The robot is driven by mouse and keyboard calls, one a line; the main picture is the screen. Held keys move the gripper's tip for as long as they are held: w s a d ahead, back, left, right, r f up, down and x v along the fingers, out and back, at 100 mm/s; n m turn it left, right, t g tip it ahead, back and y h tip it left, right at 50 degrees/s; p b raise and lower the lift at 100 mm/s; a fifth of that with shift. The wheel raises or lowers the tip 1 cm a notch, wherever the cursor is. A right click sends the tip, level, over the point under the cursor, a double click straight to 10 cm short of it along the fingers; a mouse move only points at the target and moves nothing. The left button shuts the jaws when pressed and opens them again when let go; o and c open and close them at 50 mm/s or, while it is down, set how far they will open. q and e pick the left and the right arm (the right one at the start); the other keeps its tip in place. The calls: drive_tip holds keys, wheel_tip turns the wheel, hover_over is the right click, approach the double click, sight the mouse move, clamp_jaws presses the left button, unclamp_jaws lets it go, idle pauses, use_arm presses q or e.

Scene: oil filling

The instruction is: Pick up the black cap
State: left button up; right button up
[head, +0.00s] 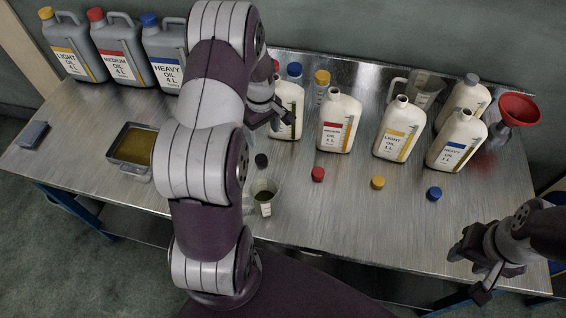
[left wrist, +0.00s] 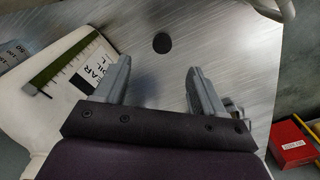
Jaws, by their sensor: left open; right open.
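The black cap (head: 261,160) lies on the metal table, just behind a small measuring cup and right of my left arm. It shows as a dark disc (left wrist: 161,43) in the left wrist view, beyond the gap between my fingers. My left gripper (head: 275,118) is open and empty in the left wrist view (left wrist: 160,82), apart from the cap. In the head view it is beside a white bottle (head: 287,108), partly hidden by my arm. My right gripper (head: 470,272) is open and empty near the table's front right.
The white bottle (left wrist: 62,70) stands close to my left gripper. A measuring cup (head: 265,197) with dark liquid stands near the cap. Red (head: 317,174), yellow (head: 377,183) and blue (head: 434,193) caps lie before the other bottles. An oil tray (head: 117,168) is left. The front middle is clear.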

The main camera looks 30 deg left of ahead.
use_arm(q)
drive_tip(key=p, duration=0.1)
hover_over(261, 158)
drive_tip(key=f, duration=0.5)
drive_tip(key=shift+s+f, duration=0.2)
drive_tip(key=shift+f, duration=0.15)
drive_tip(key=f, duration=0.1)
drive_tip(key=f+p, duration=0.1)
drive_tip(key=f, duration=0.2)
drive_tip(key=shift+w+d+f+p, duration=0.1)
drive_tip(key=shift+d+f+p, duration=0.2)
drive_tip(key=shift+d+p, duration=0.1)
drive_tip(key=shift+a+f, duration=0.2)
drive_tip(key=shift+f, duration=0.45)
drive_tip(key=shift+a+f, duration=0.2)
drive_tip(key=shift+f, duration=0.4)
drive_tip(key=shift+d+r, duration=0.1)
drive_tip(key=shift+d, duration=0.05)
drive_tip(key=c, duration=0.9)
drive_tip(key=shift+c, duration=1.1)
use_arm(e)
drive_tip(key=r, duration=0.1)
drive_tip(key=a+r, duration=0.1)
drive_tip(key=r, duration=0.1)
drive_tip(key=shift+s+a+r, duration=0.1)
drive_tip(key=shift+s+a, duration=0.15)
